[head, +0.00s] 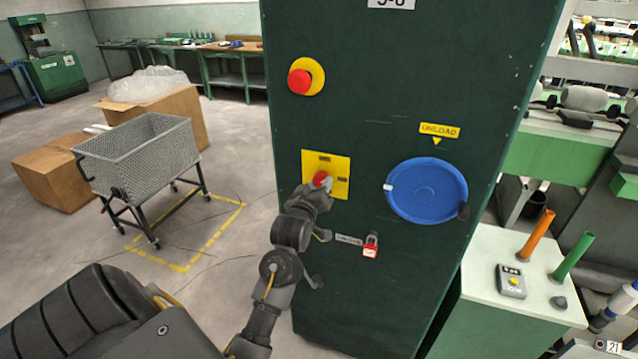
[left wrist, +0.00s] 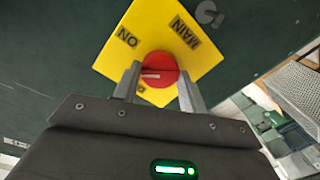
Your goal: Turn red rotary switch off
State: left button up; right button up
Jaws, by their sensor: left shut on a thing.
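The red rotary switch (head: 320,178) sits on a yellow plate (head: 341,160) on the front of the dark green cabinet (head: 340,120). In the left wrist view the red knob (left wrist: 160,66) has a white mark pointing left in the picture. The yellow plate (left wrist: 150,30) there reads MAIN and ON; another label beside the knob is mostly hidden. My left gripper (head: 325,186) is at the switch, with one finger on each side of the knob, shut on it. Its fingers also show in the left wrist view (left wrist: 158,76). My right gripper is not in view.
A red mushroom button (head: 300,81) on a yellow base is above the switch. A blue disc (head: 427,190) under an UNLOAD label (head: 439,131) is to the right. A mesh cart (head: 140,155) stands left.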

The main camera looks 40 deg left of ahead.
pick_arm(q)
jog(key=n+p, duration=0.2)
jog(key=n, duration=0.3)
jog(key=shift+r, duration=0.2)
jog(key=shift+n+h+p, duration=0.5)
jog(key=shift+n+p, duration=0.8)
jog(key=shift+n, duration=1)
jog(key=shift+a, duration=0.1)
jog(key=o, duration=1)
jog(key=shift+f, duration=0.1)
